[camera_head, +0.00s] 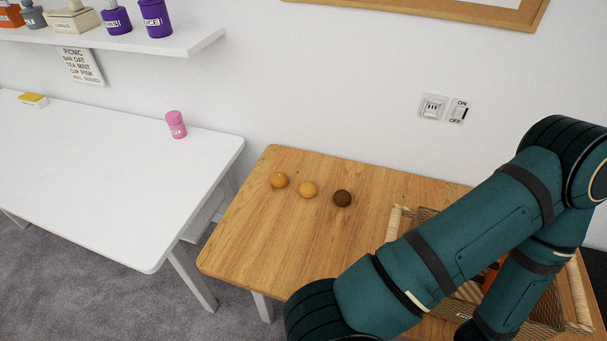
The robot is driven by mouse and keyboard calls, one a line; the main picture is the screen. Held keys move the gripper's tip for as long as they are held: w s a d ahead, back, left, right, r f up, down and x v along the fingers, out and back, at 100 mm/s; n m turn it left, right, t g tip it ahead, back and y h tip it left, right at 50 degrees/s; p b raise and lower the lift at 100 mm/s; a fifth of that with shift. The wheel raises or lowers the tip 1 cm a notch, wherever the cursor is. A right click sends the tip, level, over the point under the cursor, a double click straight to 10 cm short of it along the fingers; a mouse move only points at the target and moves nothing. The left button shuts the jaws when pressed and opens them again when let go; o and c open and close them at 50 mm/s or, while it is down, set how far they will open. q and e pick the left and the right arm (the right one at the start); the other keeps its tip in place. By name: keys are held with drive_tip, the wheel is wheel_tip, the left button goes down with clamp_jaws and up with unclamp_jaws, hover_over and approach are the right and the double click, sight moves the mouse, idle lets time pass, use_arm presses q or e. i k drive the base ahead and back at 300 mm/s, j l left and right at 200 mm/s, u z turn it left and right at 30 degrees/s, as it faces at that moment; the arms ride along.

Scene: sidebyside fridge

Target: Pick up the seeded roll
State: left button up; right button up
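Three small round rolls sit in a slanting row on the wooden table: an orange-brown roll (279,180) at the left, a golden roll (308,190) in the middle and a dark brown roll (342,198) at the right. They are apart from one another. At this size I cannot make out seeds on any of them, so I cannot tell which is the seeded roll. Neither of my grippers shows; only teal links of my arm cross the right side of the view, clear of the rolls.
A wicker basket (397,223) stands on the wooden table (262,235), largely hidden behind my arm, with something orange inside. A white table (110,175) holds a pink canister (176,124) and a yellow-topped dish (33,100). A shelf (190,42) with containers hangs above.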

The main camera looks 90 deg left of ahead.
sight(279, 180)
drive_tip(key=k+j, duration=0.1)
drive_tip(key=k, duration=0.75)
drive_tip(key=k+u, duration=0.1)
drive_tip(key=u, duration=0.75)
drive_tip(key=k+j+u, duration=0.1)
drive_tip(key=u, duration=1.3)
drive_tip(key=z, duration=0.7)
drive_tip(key=j+z, duration=0.15)
drive_tip(key=z, duration=0.2)
drive_tip(key=k+j+z, duration=0.1)
drive_tip(key=z, duration=0.25)
drive_tip(key=k+j+z, duration=0.1)
drive_tip(key=z, duration=0.2)
drive_tip(key=j, duration=0.1)
